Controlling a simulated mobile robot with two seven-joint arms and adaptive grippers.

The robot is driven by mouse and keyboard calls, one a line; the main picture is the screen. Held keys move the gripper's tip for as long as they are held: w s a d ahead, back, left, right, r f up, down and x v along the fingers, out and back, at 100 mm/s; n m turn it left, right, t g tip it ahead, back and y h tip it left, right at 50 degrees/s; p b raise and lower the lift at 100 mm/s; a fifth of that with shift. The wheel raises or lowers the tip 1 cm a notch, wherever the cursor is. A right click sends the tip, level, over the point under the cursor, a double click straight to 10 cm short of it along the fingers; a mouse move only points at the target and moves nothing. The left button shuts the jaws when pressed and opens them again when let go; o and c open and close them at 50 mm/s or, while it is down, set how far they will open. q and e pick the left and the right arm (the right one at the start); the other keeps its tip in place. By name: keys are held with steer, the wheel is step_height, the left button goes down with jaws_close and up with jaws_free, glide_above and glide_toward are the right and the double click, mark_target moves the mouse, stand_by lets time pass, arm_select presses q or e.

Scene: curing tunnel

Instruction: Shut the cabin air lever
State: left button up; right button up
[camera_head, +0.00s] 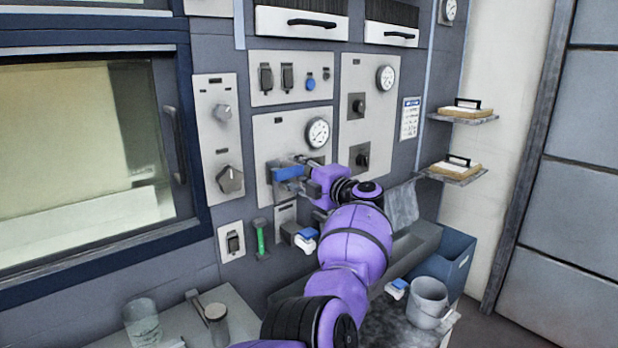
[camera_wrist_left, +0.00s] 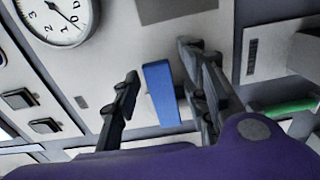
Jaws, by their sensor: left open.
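A blue lever (camera_head: 289,173) sits on the wall panel with the round gauge (camera_head: 317,132) and looks roughly level in the head view. It is likely the cabin air lever, but I cannot read its label. My left gripper (camera_head: 299,167) is at the panel, right beside the lever. In the left wrist view, the blue lever (camera_wrist_left: 162,94) lies between the two open fingers of the gripper (camera_wrist_left: 160,70), with a gap showing on each side. The lever's mount is partly hidden by my gripper. My right gripper is not in view.
A green handle (camera_head: 261,238) hangs below the panel, near a blue-and-white spray head (camera_head: 306,238). Grey knobs (camera_head: 230,179) are on the left panel. A blue bin (camera_head: 456,262) and white bucket (camera_head: 427,300) stand at lower right. A glass jar (camera_head: 142,322) stands on the lower-left counter.

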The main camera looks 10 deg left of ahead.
arm_select(q)
steer(key=v, duration=1.1)
steer(key=shift+s+d, duration=0.1)
steer(key=shift+s, duration=0.05)
